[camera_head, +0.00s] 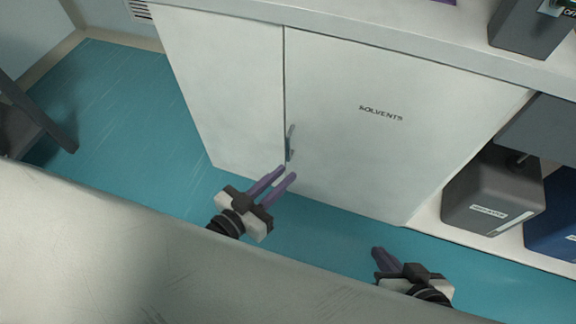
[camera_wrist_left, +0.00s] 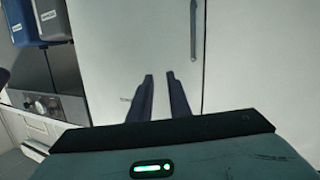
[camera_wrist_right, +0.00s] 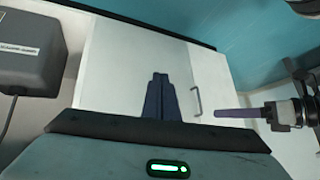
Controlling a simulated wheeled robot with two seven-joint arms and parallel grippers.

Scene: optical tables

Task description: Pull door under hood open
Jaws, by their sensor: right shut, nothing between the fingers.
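A white cabinet under the worktop has two door panels that look closed, split by a thin dark seam. The right-hand door (camera_head: 390,150) reads "SOLVENTS". A grey vertical bar handle (camera_head: 290,143) sits on it beside the seam. The handle also shows in the left wrist view (camera_wrist_left: 193,30) and in the right wrist view (camera_wrist_right: 197,101). My left gripper (camera_head: 287,173) is open and empty, with its purple fingertips just below the handle and apart from it. My right gripper (camera_head: 377,252) is shut and empty, low in front of the door's bottom edge.
A grey container (camera_head: 492,190) and a blue container (camera_head: 553,215) stand in an open bay right of the cabinet. The worktop edge (camera_head: 400,45) runs above the doors. The teal floor (camera_head: 110,100) is clear on the left, with a dark leg (camera_head: 40,115) at the far left.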

